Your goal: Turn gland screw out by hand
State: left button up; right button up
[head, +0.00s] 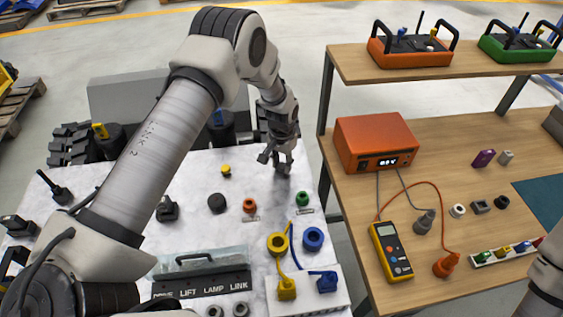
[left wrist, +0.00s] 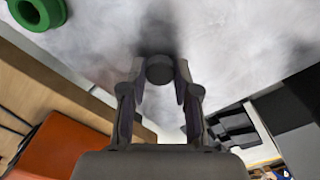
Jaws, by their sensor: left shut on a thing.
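My left gripper (head: 276,161) reaches down to the white top of the carrier (head: 190,215), near its back right corner. In the left wrist view, the two fingers of my left gripper (left wrist: 159,85) close on a small dark grey round piece (left wrist: 160,69), apparently the gland screw. It sits between the fingertips, against the pale surface. The head view mostly hides this piece behind the fingers. I cannot tell how far it is turned. My right gripper is out of view.
Green (head: 302,199), red (head: 249,205) and yellow (head: 226,170) fittings and a black round knob (head: 216,203) stand on the white top. A wooden bench (head: 450,160) at the right carries an orange instrument (head: 375,142) and a yellow meter (head: 391,250).

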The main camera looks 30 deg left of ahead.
pick_arm(q)
jog(key=n+p, duration=0.1)
jog(key=n, duration=0.3)
jog(key=shift+r+n, duration=0.1)
jog(key=shift+n, duration=0.2)
jog(key=n+p, duration=0.1)
jog(key=n, duration=0.3)
jog(key=shift+s+f+n, duration=0.1)
jog(key=shift+f+n, duration=0.1)
jog(key=shift+n, duration=0.6)
